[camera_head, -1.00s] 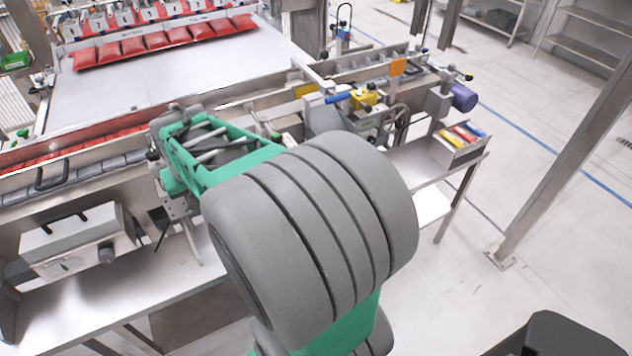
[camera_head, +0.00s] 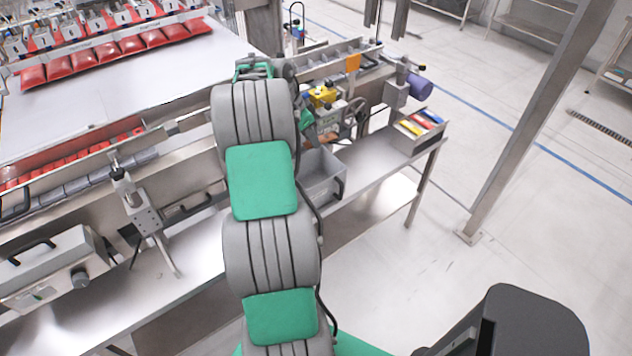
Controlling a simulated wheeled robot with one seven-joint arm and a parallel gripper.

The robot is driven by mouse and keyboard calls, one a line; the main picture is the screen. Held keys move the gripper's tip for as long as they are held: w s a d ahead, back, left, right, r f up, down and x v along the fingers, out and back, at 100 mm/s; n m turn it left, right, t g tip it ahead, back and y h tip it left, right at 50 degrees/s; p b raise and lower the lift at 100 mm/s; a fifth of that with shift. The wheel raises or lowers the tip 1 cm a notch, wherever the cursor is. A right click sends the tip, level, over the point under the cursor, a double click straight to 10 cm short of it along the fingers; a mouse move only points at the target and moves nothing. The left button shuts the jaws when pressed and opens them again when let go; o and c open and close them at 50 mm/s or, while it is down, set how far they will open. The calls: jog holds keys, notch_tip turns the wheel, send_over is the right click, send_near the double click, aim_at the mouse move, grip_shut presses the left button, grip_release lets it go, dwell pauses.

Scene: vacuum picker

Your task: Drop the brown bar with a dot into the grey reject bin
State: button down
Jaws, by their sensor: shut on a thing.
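The open grey reject bin (camera_head: 322,187) stands on the steel shelf, just right of my arm. Part of my gripper (camera_head: 308,128) shows past the right side of my arm, above the bin's back edge. A small brown piece (camera_head: 317,139) shows at the gripper, and I take it to be the brown bar. Its dot cannot be made out. The gripper is shut on it. My arm links hide most of the gripper and the bin's left side.
A box (camera_head: 405,138) with red, blue and yellow items stands at the shelf's right end. A yellow-topped device and a handwheel (camera_head: 354,112) are behind the bin. Red pouches (camera_head: 120,50) lie on the conveyor. The shelf right of the bin is clear.

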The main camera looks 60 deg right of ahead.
jog(key=shift+f+m, duration=0.1)
jog(key=shift+m, duration=0.2)
notch_tip(320, 180, down, 6)
jog(key=b, duration=0.4)
jog(key=shift+r, duration=0.2)
jog(key=c, duration=1)
grip_release()
jog(key=shift+r, duration=0.1)
jog(key=v, duration=0.7)
jog(key=shift+w+r, duration=0.1)
jog(key=shift+r, duration=0.25)
